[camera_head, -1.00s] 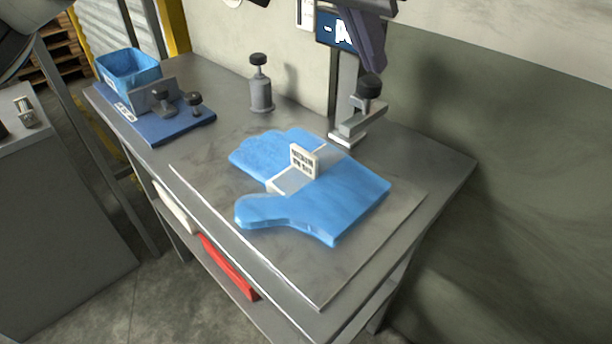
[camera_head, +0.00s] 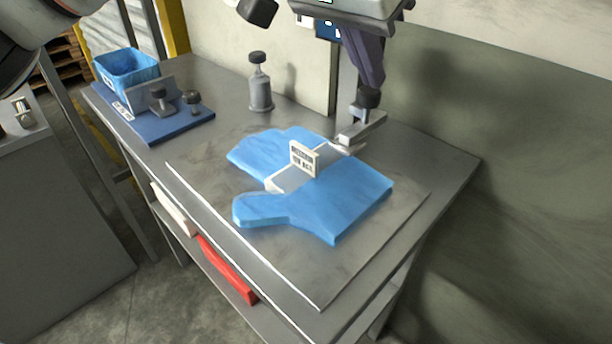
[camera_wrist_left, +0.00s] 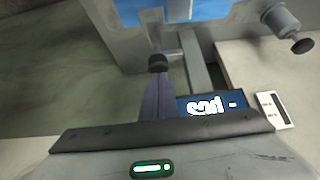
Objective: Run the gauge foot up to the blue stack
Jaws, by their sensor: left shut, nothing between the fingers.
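The blue stack (camera_head: 352,196) is a flat, glove-shaped pile on a grey plate, with a pale band and a small printed card (camera_head: 303,158) on it. The gauge foot (camera_head: 362,130) is a grey metal arm with a black knob (camera_head: 368,98), at the stack's far edge. I cannot tell whether they touch. My left gripper (camera_head: 371,84) is shut, purple fingers together, its tips at the knob. In the left wrist view the fingers (camera_wrist_left: 156,92) reach the knob (camera_wrist_left: 158,62), and part of the blue stack (camera_wrist_left: 180,8) shows.
A blue bin (camera_head: 127,72) and a blue base with clamps (camera_head: 170,122) stand at the bench's left. A grey post with a black knob (camera_head: 260,85) stands behind the stack. The bench's right end is clear.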

